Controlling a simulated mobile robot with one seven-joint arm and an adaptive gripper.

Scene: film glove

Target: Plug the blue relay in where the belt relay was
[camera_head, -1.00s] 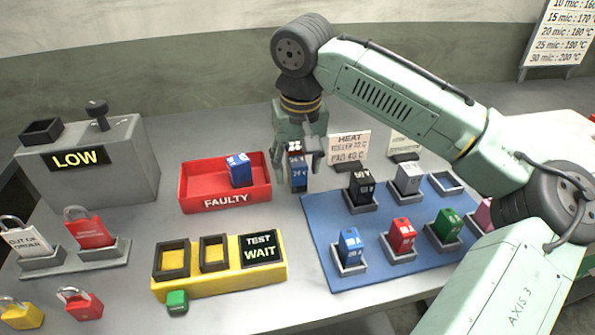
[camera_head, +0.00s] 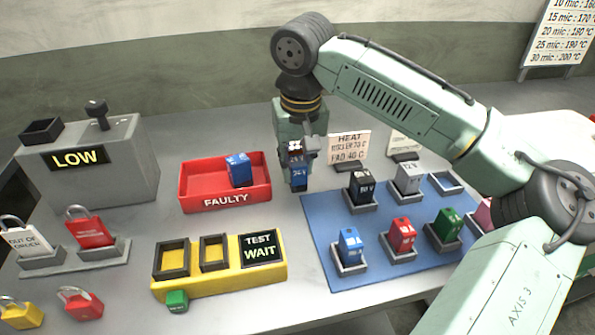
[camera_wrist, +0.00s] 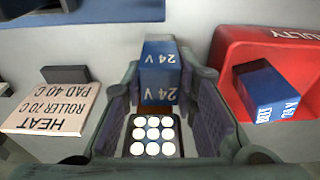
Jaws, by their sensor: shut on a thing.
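My gripper (camera_head: 297,170) is shut on a blue relay marked 24 V (camera_head: 300,183), holding it between the red tray and the blue mat (camera_head: 322,240). The wrist view shows the relay (camera_wrist: 160,68) between my fingers, with a dark panel of white discs nearer the palm. An empty socket (camera_head: 446,183) lies at the mat's back right. Two more empty sockets (camera_head: 172,259) (camera_head: 214,252) are on the yellow test box (camera_head: 220,280). Another blue relay (camera_head: 239,169) lies in the red FAULTY tray (camera_head: 225,203). No label marks the belt relay's place.
Socketed relays on the mat are black (camera_head: 361,187), grey (camera_head: 408,178), blue (camera_head: 350,245), red (camera_head: 401,236) and green (camera_head: 446,225). A HEAT sign (camera_head: 349,146) stands behind. The test display (camera_head: 262,248) reads WAIT. Padlocks (camera_head: 90,230) are at left.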

